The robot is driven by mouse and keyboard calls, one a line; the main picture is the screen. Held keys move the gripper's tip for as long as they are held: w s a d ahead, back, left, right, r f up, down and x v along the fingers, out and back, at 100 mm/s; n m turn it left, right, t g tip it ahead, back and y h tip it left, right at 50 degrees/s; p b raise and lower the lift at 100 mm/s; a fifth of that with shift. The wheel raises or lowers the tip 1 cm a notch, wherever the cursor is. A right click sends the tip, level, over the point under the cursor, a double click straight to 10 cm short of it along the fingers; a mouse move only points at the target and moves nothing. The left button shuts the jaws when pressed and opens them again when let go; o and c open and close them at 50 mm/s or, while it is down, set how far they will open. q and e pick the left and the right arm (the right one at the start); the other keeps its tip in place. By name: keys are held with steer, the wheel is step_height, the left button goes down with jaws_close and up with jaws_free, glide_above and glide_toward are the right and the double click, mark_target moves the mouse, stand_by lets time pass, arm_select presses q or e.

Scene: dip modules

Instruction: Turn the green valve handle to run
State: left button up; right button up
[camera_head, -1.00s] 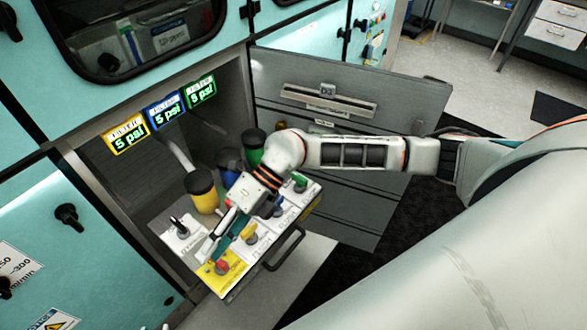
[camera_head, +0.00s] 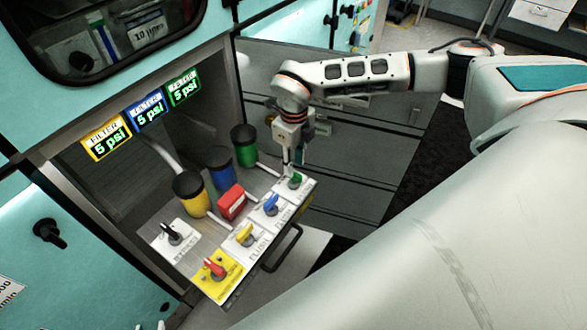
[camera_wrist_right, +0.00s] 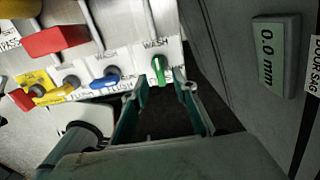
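The green valve handle (camera_head: 295,181) sits on a white label plate at the right end of the panel's valve row. In the right wrist view the green handle (camera_wrist_right: 159,69) points roughly up and down, below the word WASH. My right gripper (camera_head: 289,163) is above and close to it in the head view. In the right wrist view my right gripper (camera_wrist_right: 165,92) is open, its two fingertips apart with the green handle seen between and just beyond them. I cannot tell whether they touch it. My left gripper is not in view.
The blue handle (camera_head: 271,206), yellow handle (camera_head: 245,236) and red handle (camera_head: 215,269) are in the same row. A black switch (camera_head: 173,235) and a red box (camera_head: 231,202) are behind. Yellow, blue and green canisters stand at the back. A black pull handle (camera_head: 284,247) runs along the front.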

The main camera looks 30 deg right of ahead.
mark_target(294, 179)
steer(key=shift+f, duration=1.55)
steer(key=shift+c, duration=0.4)
jaws_close()
